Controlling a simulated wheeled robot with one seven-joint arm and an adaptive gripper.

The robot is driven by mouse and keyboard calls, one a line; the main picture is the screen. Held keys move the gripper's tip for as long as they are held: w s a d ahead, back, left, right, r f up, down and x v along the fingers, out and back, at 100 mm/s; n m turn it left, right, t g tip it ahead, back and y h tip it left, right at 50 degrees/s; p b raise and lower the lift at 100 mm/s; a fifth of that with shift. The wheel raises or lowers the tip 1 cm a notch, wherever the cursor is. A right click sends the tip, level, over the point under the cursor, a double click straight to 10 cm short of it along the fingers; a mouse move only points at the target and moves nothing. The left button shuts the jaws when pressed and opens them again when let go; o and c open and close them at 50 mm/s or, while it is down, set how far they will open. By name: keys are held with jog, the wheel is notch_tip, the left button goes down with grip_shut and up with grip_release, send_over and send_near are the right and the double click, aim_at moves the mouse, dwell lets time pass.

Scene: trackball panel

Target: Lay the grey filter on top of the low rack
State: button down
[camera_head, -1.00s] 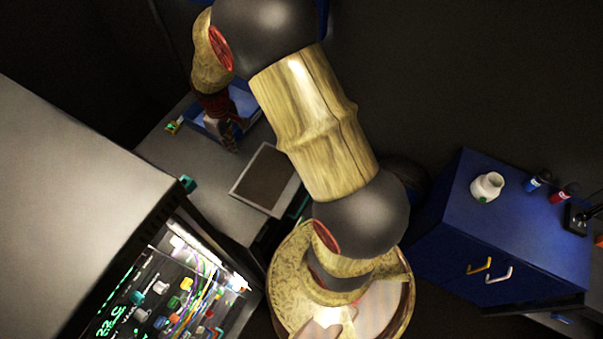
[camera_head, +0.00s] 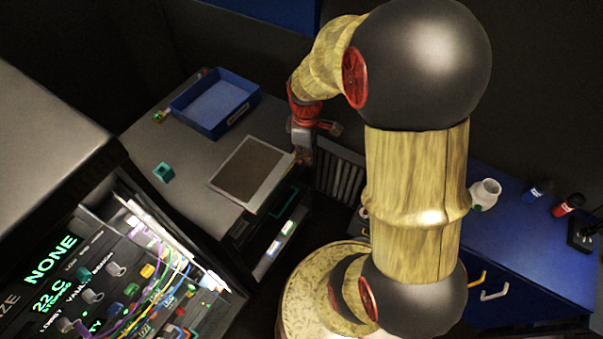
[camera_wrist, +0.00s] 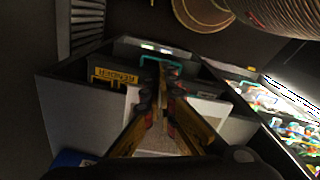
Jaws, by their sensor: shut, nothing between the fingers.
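The flat panel with a pale grey frame and brown-grey mesh, which looks like the grey filter (camera_head: 250,172), lies on top of a low grey unit, seemingly the low rack (camera_head: 190,195), at its front edge. The panel also shows in the wrist view (camera_wrist: 205,110), partly hidden behind my fingers. My gripper (camera_head: 303,158) is shut and empty, just right of the panel's right corner in the head view. In the wrist view my gripper (camera_wrist: 160,85) points toward the unit's front edge; I cannot tell whether it touches anything.
A blue tray (camera_head: 215,103) and a teal block (camera_head: 163,172) are on the same top. A slatted grey piece (camera_head: 342,174) stands right of the unit. A lit panel with cables (camera_head: 150,285) is at lower left. A blue cabinet (camera_head: 525,240) with a white jar (camera_head: 486,193) is at right.

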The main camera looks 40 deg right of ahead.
jog(key=w+a+f, duration=0.2)
jog(key=w+f, duration=0.1)
jog(key=f, duration=0.7)
jog(key=shift+a, duration=0.2)
jog(key=shift+w, duration=0.15)
jog(key=shift+w+a, duration=0.6)
jog(key=shift+w, duration=0.1)
